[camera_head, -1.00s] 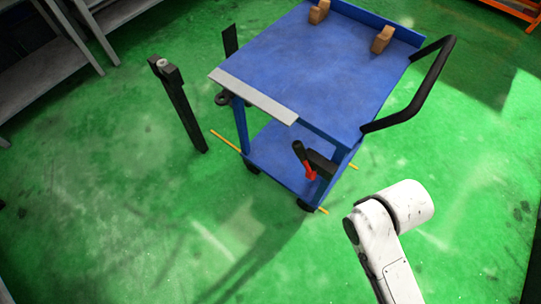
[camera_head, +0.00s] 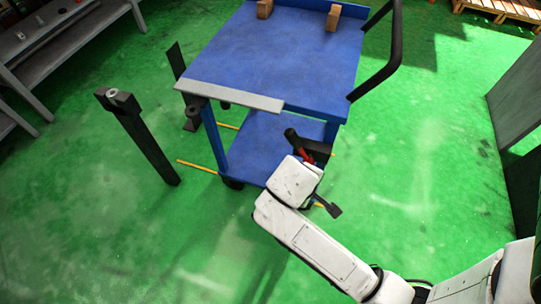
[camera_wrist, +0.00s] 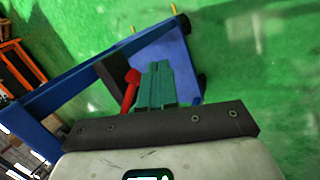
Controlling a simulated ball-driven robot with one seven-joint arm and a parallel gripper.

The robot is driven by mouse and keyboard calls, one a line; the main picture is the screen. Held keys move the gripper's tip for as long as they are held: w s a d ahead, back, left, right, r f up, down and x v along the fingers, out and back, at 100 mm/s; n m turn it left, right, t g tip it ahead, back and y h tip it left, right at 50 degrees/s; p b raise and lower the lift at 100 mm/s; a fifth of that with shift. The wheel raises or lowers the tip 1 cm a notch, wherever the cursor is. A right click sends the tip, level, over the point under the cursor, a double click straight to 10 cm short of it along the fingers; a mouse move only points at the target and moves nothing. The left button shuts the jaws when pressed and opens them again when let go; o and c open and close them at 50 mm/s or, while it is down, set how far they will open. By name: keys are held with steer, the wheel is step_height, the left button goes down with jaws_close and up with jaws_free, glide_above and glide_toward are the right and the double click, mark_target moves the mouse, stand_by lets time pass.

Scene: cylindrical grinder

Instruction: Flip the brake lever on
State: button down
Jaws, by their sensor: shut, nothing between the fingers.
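The brake lever (camera_head: 304,155), red, is on the near right side of the blue cart (camera_head: 285,55), below its top, beside a dark bracket (camera_head: 318,146). In the head view my arm's white end partly covers it. In the wrist view the red lever (camera_wrist: 130,92) stands just left of my gripper's fingers. My gripper (camera_wrist: 157,72) shows there as teal fingers, shut together and empty, pointing at the cart's lower shelf. I cannot tell whether they touch the lever. In the head view the fingertips are hidden behind my wrist.
A black post (camera_head: 142,138) stands on the green floor left of the cart. A black push handle (camera_head: 388,55) juts from the cart's right side. Wooden blocks (camera_head: 332,18) sit on top. Grey shelving (camera_head: 60,45) is at upper left. Floor right of the cart is clear.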

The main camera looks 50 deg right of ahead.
mark_target(300, 148)
steer(key=w+d+f+n+h+b, duration=0.1)
steer(key=w+d+f+h+b, duration=0.1)
steer(key=w+f+h+b, duration=0.4)
steer(key=w+a+r+n+g+h+b, duration=0.1)
steer(key=w+a+r+n+h+b, duration=0.1)
steer(key=w+a+h+b, duration=0.7)
steer(key=w+b, duration=0.2)
steer(key=b, duration=0.6)
steer(key=shift+w+a+r+n, duration=0.2)
steer(key=shift+a+r+n, duration=0.1)
steer(key=shift+n, duration=0.1)
steer(key=shift+d, duration=0.1)
steer(key=s+r+b+x, duration=0.1)
steer(key=s+b+x, duration=0.1)
steer(key=x, duration=1)
steer(key=shift+s+r+b, duration=0.25)
steer(key=shift+s+b, duration=0.1)
steer(key=shift+b, duration=0.25)
steer(key=shift+d, duration=0.15)
